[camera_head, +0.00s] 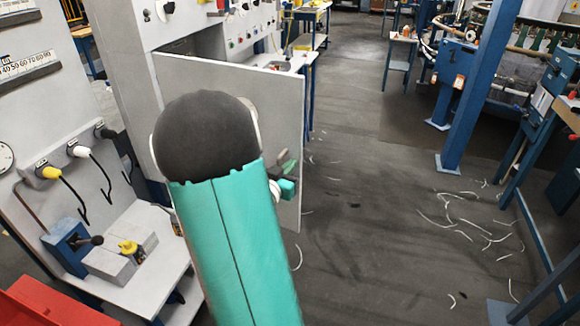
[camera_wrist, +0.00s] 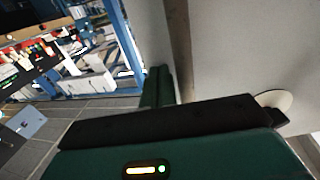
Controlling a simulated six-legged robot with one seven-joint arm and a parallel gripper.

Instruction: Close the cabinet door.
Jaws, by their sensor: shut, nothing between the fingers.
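The cabinet door (camera_head: 275,95) is a flat, pale panel that stands open, swung out from the white cabinet (camera_head: 134,85). Part of the dark cabinet opening shows behind the door's top edge. My teal and black arm crosses in front of the door and hides much of its left and middle. Part of my gripper (camera_head: 287,188) shows near the door's right edge. In the wrist view, my gripper (camera_wrist: 156,85) has its dark green fingers shut and empty. They are close to a large pale panel (camera_wrist: 250,45), which looks like the door. I cannot tell if they touch.
A bench (camera_head: 150,290) with grey blocks, a blue device and plugs stands at the left, with a red box (camera_head: 45,308) in front. A blue post (camera_head: 480,85) and a loom (camera_head: 490,50) stand at the right. The dark floor (camera_head: 370,200) between is mostly clear, with scattered pale strips.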

